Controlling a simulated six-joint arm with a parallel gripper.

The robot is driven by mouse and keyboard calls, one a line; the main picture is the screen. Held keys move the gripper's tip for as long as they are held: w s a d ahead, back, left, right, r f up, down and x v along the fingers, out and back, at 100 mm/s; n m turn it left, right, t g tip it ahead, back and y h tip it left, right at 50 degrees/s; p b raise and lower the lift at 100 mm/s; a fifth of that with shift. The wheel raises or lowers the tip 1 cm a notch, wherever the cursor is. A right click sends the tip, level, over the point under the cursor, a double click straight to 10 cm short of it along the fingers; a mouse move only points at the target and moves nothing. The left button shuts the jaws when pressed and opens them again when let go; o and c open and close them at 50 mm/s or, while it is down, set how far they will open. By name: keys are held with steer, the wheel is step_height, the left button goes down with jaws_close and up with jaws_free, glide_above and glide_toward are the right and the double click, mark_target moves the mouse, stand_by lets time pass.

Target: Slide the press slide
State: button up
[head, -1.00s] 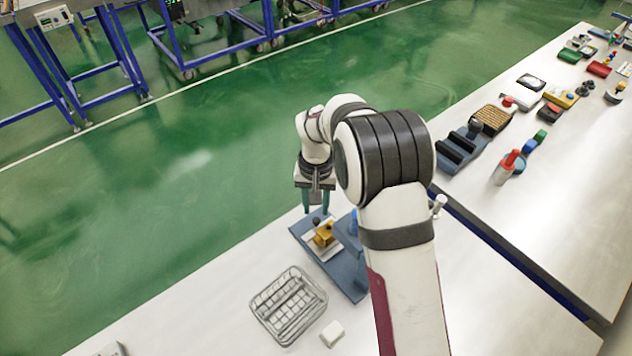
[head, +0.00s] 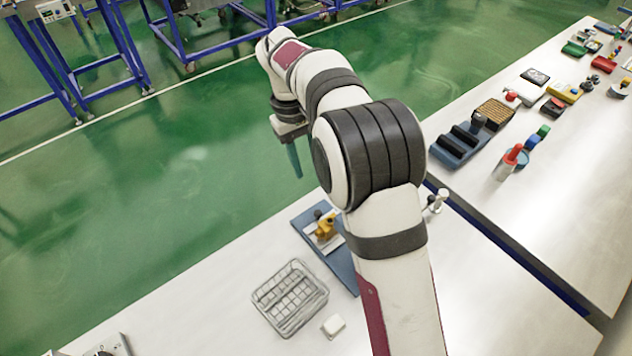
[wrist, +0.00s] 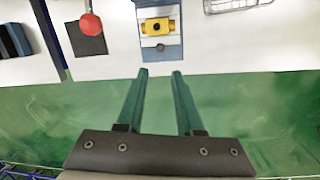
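The press slide is a blue base (head: 341,261) with a yellow block (head: 325,228) and a dark knob (head: 318,213) on a pale plate, near the table's far edge. In the wrist view the blue base (wrist: 160,53), yellow block (wrist: 158,26) and round grey knob (wrist: 160,47) show beyond my fingertips. My gripper (wrist: 160,73) is open and empty, with its two green fingers apart. In the head view my gripper (head: 296,175) is raised over the floor side of the table edge, apart from the press. My arm hides part of the base's right side.
A wire basket of white blocks (head: 290,297) stands left of the base, with a loose white block (head: 333,326) beside it. A red knob (wrist: 91,25) on a dark plate shows left in the wrist view. The second table (head: 540,225) carries many parts.

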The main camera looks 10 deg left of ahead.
steer(key=a+n+h, duration=0.3)
steer(key=a+n, duration=0.1)
steer(key=n, duration=0.7)
glide_toward(317, 212)
steer(key=x, duration=0.8)
steer(key=shift+s+d, duration=0.1)
jaws_close()
steer(key=shift+r, duration=0.1)
